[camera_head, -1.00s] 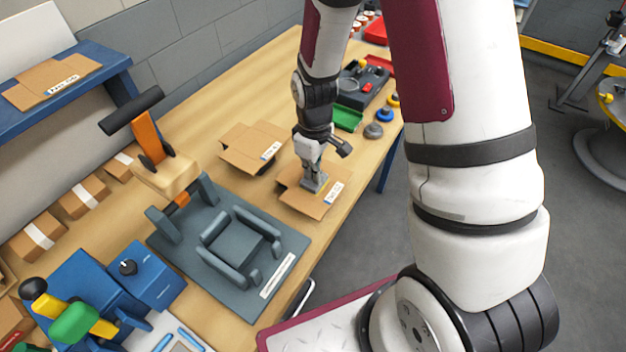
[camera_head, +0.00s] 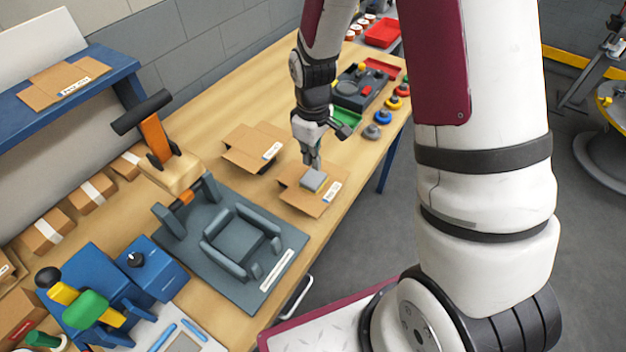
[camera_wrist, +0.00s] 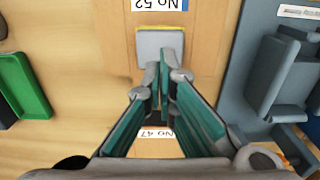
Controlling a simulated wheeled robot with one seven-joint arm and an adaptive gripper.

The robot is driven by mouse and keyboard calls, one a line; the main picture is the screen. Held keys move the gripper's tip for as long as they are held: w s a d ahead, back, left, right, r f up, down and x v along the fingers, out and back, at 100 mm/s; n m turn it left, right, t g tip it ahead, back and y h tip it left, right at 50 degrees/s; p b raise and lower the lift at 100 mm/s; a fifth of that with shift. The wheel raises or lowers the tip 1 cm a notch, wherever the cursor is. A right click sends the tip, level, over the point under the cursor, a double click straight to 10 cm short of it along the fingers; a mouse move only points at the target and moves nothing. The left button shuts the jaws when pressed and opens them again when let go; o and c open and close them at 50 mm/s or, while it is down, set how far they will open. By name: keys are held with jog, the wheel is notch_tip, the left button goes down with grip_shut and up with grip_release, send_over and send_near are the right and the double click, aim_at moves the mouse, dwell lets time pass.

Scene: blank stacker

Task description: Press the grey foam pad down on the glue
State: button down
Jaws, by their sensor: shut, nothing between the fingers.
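The grey foam pad (camera_head: 312,180) lies flat on a cardboard piece (camera_head: 304,204) labelled No 52. In the wrist view the pad (camera_wrist: 160,44) shows a thin yellow rim of glue (camera_wrist: 158,28) along its far edge; the rest of the glue is hidden under it. My gripper (camera_head: 313,166) is at the pad's back edge in the head view. In the wrist view its fingertips (camera_wrist: 163,68) are shut together with nothing between them, at the pad's near edge. I cannot tell whether they touch the pad.
Another cardboard blank (camera_head: 247,152) lies just left of the pad's cardboard. A grey fixture (camera_head: 240,246) stands front left. A green tray (camera_wrist: 22,85) and several coloured knobs (camera_head: 383,117) are to the back right. The bench edge is close on the right.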

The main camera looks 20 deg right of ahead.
jog(key=shift+r+p, duration=0.45)
jog(key=shift+r, duration=1)
jog(key=s+r+m+t+b, duration=0.1)
jog(key=s+r+m+t, duration=0.3)
jog(key=r, duration=1.3)
jog(key=s+r+m+t+b, duration=0.1)
jog(key=s+r+m, duration=0.2)
jog(key=s+r, duration=0.5)
jog(key=shift+s+r+t, duration=0.15)
jog(key=shift+s+t, duration=0.15)
jog(key=shift+s, duration=2.7)
